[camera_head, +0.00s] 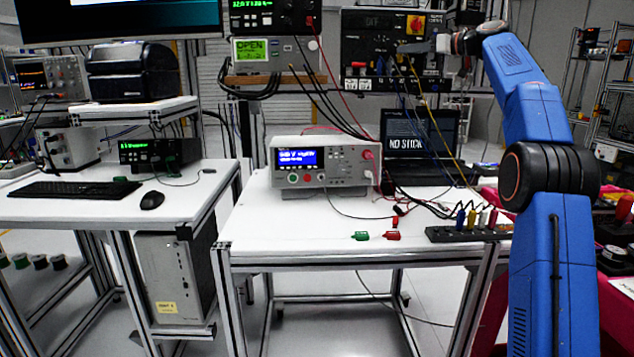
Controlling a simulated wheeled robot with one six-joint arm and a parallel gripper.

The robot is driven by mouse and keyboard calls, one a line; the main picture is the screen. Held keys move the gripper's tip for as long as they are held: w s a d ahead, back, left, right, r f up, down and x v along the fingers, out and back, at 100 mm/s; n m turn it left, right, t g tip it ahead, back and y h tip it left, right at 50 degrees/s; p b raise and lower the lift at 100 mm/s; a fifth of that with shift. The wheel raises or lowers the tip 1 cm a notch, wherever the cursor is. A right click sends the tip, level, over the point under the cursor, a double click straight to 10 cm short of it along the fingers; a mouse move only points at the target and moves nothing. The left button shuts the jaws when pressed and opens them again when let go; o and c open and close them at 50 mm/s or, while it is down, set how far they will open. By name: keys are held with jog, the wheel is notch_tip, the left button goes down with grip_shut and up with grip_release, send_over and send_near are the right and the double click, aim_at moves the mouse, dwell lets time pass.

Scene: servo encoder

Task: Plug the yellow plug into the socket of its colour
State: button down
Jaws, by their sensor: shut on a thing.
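My gripper (404,48) is at the upper right, pointing left, with its tips in front of the dark panel (368,35). It is shut on the yellow plug, which is too small and covered to make out clearly. A yellow cable (428,108) hangs from the fingertips down towards the bench. The panel carries small sockets and dark cables along its lower part. The socket colours are not readable, and I cannot tell whether the plug touches the panel.
A black strip (440,235) with several coloured plugs lies on the white bench (290,232). A bench meter (322,164) and a laptop (420,135) stand behind. Cables hang below the panel.

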jog(key=shift+f, duration=1.4)
jog(key=shift+f, duration=0.25)
jog(key=shift+f, duration=0.7)
jog(key=shift+s+f, duration=0.1)
jog(key=shift+f, duration=0.05)
dwell(0.8)
jog(key=c, duration=1.7)
grip_release()
